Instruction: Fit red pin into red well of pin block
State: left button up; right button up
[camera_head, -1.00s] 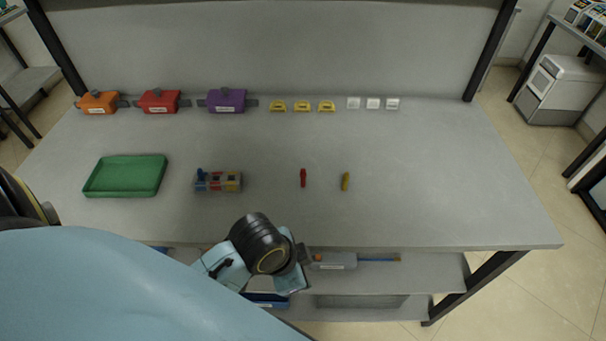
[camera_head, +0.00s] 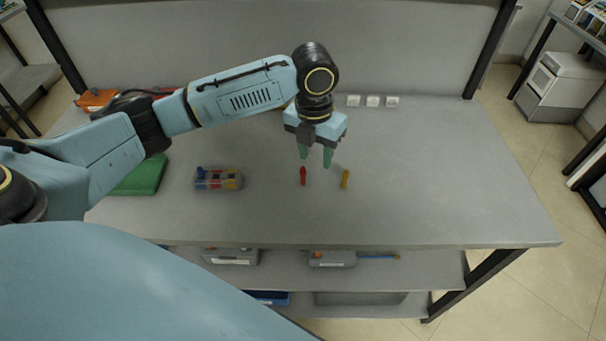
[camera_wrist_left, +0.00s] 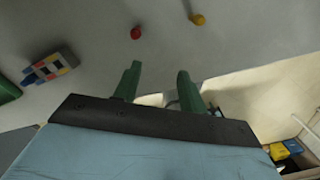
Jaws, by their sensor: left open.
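The red pin (camera_head: 303,176) stands on the grey table, right of the pin block. It also shows in the left wrist view (camera_wrist_left: 136,33), ahead of the fingers. The pin block (camera_head: 218,180) is grey with blue, red and yellow parts, and a blue pin (camera_head: 200,172) stands at its left end. The block also shows at the left of the left wrist view (camera_wrist_left: 50,67). My left gripper (camera_head: 315,160) is open and empty, pointing down just above and behind the red pin, with its green fingers apart. My right gripper is not in view.
A yellow pin (camera_head: 345,179) stands close to the right of the red pin. A green tray (camera_head: 140,180) lies at the left, partly behind my left arm. White blocks (camera_head: 373,101) line the back. The right side of the table is clear.

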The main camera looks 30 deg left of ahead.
pick_arm(q)
jog(key=w+a+r+m, duration=0.1)
jog(key=a+r+m, duration=0.1)
jog(key=a+r, duration=0.2)
send_over(303, 168)
jog(key=shift+m, duration=0.3)
notch_tip(303, 168, down, 8)
jog(key=shift+s+d+r, duration=0.1)
jog(key=shift+s+d, duration=0.05)
jog(key=f, duration=0.5)
jog(key=shift+w+a+f, duration=0.2)
jog(key=shift+f, duration=0.1)
grip_shut()
